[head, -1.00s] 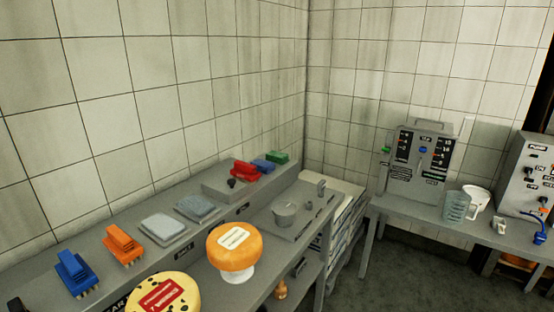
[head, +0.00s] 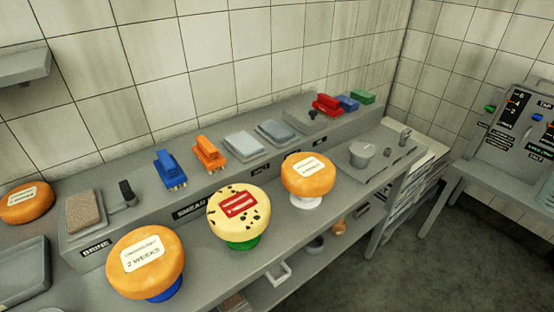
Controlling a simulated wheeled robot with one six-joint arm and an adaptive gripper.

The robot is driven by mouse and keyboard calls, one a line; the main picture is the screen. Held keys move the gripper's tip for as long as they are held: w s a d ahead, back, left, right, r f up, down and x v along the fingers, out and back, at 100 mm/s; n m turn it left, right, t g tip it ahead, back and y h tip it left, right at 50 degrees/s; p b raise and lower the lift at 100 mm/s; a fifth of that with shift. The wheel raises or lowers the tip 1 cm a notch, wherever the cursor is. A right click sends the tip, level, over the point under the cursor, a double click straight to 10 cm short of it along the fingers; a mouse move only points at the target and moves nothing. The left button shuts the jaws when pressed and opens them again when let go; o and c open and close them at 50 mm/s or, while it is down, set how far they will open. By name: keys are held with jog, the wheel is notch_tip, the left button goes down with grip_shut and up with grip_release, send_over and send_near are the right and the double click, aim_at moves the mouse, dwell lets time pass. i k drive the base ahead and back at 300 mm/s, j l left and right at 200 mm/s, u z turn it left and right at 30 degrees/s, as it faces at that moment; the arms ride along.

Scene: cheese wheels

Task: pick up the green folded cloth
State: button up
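The green folded cloth (head: 362,97) shows as a small green block in the head view. It lies at the far end of the raised grey back shelf (head: 228,184), close to the tiled wall. A blue folded item (head: 347,103) sits just left of it, and a red one (head: 326,104) left of that. My gripper is not in view.
Cheese wheels on stands (head: 146,262) (head: 239,214) (head: 308,174) line the front of the counter. Blue (head: 170,169) and orange (head: 208,153) brushes and grey pads (head: 246,145) (head: 276,132) stand on the shelf. A grey pot (head: 361,153) is right. Open floor (head: 450,250) lies front right.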

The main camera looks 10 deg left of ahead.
aim_at(365, 98)
jog(key=i+l, duration=0.25)
jog(key=l, duration=0.2)
jog(key=i+l+u, duration=0.1)
jog(key=i+l, duration=0.15)
jog(key=l, duration=0.15)
jog(key=i+l, duration=0.2)
jog(key=l, duration=0.25)
jog(key=i+l+u, duration=0.1)
jog(key=i+l, duration=0.15)
jog(key=l, duration=0.2)
jog(key=i+l, duration=0.2)
jog(key=l, duration=0.3)
jog(key=i+l, duration=0.2)
jog(key=l, duration=0.25)
jog(key=i+l+u, duration=0.1)
jog(key=l, duration=0.35)
jog(key=i+l, duration=0.3)
jog(key=l, duration=0.2)
jog(key=u, duration=0.05)
